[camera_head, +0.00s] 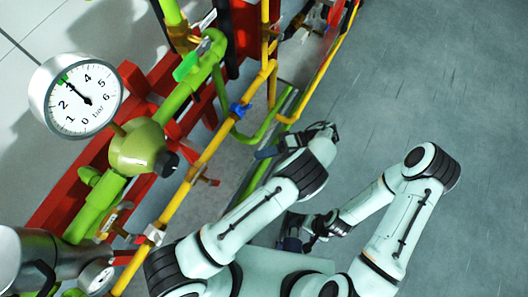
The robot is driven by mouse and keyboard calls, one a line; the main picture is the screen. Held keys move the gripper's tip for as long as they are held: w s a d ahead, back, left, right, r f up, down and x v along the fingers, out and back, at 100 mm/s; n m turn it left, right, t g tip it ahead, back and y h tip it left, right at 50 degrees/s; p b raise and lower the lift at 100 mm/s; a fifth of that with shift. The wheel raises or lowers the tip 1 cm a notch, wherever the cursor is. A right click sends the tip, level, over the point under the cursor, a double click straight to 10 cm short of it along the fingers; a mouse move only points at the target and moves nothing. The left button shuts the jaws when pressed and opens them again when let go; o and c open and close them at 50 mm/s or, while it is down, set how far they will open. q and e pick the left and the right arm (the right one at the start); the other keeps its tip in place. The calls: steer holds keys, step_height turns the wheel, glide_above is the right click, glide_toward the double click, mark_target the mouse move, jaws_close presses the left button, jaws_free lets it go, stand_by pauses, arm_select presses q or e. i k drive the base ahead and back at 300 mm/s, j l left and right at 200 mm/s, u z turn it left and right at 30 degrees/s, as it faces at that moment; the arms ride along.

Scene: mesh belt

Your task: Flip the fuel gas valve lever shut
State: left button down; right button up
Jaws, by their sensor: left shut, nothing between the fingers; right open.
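A yellow pipe (192,178) runs diagonally beside the green pipework. It carries a blue fitting (240,110), a small red lever (205,181) and a silver fitting (154,234). A bright green lever (185,66) sits on the green pipe at the upper left. I cannot tell from labels which of these is the fuel gas valve lever. My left gripper (266,153) is shut and empty, right of the yellow pipe and apart from the red lever. My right gripper (291,242) is open and low in the picture, partly hidden and away from the pipes.
A round white gauge (78,93) and a green regulator body (138,148) stand on the left. A red frame (60,195) lies behind the pipes. A green pipe (262,165) runs close to my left gripper. The grey floor (440,80) at the right is clear.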

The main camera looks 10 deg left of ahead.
mark_target(211, 183)
steer(key=i+l, duration=0.1)
steer(key=l, duration=0.25)
steer(key=i+l, duration=0.1)
steer(key=l, duration=0.25)
steer(key=i+l, duration=0.1)
steer(key=l, duration=0.2)
steer(key=i+l, duration=0.1)
steer(key=l, duration=0.25)
